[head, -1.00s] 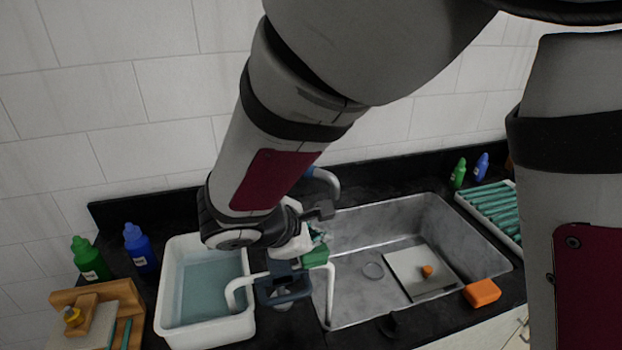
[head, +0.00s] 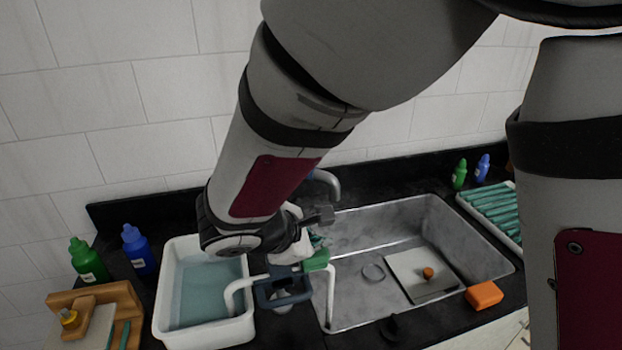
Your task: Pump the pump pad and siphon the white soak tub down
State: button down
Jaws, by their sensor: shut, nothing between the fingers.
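The white soak tub (head: 238,334) stands left of the sink and holds blue-green water. A white siphon tube (head: 233,290) hooks over the tub's right rim, and another white tube (head: 330,298) bends down into the sink. Between them is a dark blue-grey frame (head: 285,297) with a green part (head: 316,262) beside it. I cannot tell which part is the pump pad. My gripper (head: 292,268) points down over this spot, between tub and sink. It is shut, with nothing seen held, and my wrist hides part of it.
The grey sink (head: 345,312) holds a pale board (head: 408,284) with a small orange thing (head: 427,272) on it, and a ring (head: 373,272). An orange sponge (head: 484,295) lies on the front edge. Bottles (head: 138,250) and a wooden rack (head: 130,297) stand left; a faucet (head: 325,181) is behind.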

aim_at(317, 253)
jog(key=shift+f+b, duration=0.4)
jog(key=shift+f, duration=0.3)
dwell(0.6)
jog(key=shift+r, duration=0.15)
jog(key=shift+r+p, duration=0.9)
jog(key=shift+r, duration=0.45)
jog(key=shift+r+p, duration=1.4)
jog(key=shift+r, duration=1.1)
